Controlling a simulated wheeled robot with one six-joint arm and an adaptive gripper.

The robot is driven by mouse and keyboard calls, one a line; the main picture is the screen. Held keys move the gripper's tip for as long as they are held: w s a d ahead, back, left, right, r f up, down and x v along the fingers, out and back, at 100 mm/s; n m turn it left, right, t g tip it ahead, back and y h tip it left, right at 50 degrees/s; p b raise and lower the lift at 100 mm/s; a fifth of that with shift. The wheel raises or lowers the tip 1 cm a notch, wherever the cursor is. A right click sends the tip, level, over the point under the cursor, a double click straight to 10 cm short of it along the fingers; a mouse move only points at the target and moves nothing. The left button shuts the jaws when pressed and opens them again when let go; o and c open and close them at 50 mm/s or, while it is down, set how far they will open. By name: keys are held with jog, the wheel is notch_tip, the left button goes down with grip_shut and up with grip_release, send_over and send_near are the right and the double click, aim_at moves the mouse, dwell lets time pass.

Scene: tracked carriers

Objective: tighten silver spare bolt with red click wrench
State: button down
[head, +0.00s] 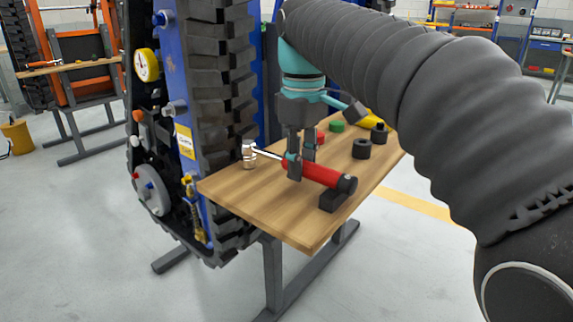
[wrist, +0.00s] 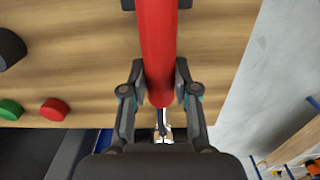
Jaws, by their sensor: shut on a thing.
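The red click wrench (head: 320,174) has a red handle with a dark end and a thin silver shaft pointing left. My gripper (head: 300,166) is shut on the handle near the shaft, low over the wooden table. In the wrist view, the fingers (wrist: 158,88) stand on both sides of the red handle (wrist: 157,45). A silver bolt (head: 249,158) stands at the table's left edge by the tracked carrier, at the shaft's tip. I cannot tell whether the wrench's head is seated on it. In the wrist view this end is mostly hidden by my gripper.
The wooden table (head: 280,220) carries a dark block (head: 332,202) under the handle's end. Black round parts (head: 362,149), a green cap (head: 337,126) and a red cap (head: 320,137) lie behind. The upright tracked carrier (head: 225,100) closes off the left side. The table's front is clear.

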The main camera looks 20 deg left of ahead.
jog(key=shift+r+p, duration=2)
jog(key=shift+r, duration=1.35)
